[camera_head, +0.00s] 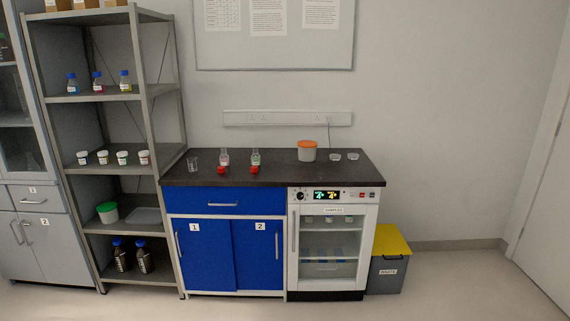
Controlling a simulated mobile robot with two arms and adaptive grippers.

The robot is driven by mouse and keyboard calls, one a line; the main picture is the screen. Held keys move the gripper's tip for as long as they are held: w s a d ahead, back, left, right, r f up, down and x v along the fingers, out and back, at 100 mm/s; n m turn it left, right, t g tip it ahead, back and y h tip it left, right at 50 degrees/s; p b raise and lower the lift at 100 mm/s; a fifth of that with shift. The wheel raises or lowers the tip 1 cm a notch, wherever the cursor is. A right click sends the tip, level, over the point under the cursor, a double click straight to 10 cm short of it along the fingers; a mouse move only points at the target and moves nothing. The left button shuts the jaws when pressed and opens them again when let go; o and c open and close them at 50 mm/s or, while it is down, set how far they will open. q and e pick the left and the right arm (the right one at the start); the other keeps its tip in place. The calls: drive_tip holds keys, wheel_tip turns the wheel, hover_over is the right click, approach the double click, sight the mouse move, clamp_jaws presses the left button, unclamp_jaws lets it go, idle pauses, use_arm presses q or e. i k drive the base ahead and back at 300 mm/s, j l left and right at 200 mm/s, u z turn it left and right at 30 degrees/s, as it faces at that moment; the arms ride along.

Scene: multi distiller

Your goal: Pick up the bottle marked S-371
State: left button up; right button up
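No label reading S-371 is legible at this size, so I cannot tell which bottle bears it. Two dark brown bottles stand on the bottom shelf, a left one (121,257) and a right one (144,259). Two small clear vessels, a left one (224,157) and a right one (255,157), stand on the black counter (330,170), each behind a red item. Neither of my grippers is in view.
The shelf rack (141,60) also holds several white jars (123,158) and a green-lidded tub (107,212). A beaker (194,164) and an orange-lidded container (307,152) stand on the counter. A glass-doored appliance (330,245) and yellow-lidded waste bin (390,265) are right. The front floor is clear.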

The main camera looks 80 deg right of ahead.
sight(224, 159)
drive_tip(key=i+l+z, duration=0.1)
drive_tip(key=l+z, duration=0.2)
drive_tip(key=z, duration=0.15)
drive_tip(key=i+l+z, duration=0.1)
drive_tip(key=l+z, duration=0.15)
drive_tip(key=z, duration=0.2)
drive_tip(key=i+l+z, duration=0.15)
drive_tip(key=z, duration=0.3)
drive_tip(key=i+l+z, duration=0.2)
drive_tip(key=z, duration=0.25)
drive_tip(key=i+l+z, duration=0.1)
drive_tip(key=i, duration=0.4)
drive_tip(key=i+l+z, duration=0.1)
drive_tip(key=i, duration=0.4)
drive_tip(key=l, duration=0.1)
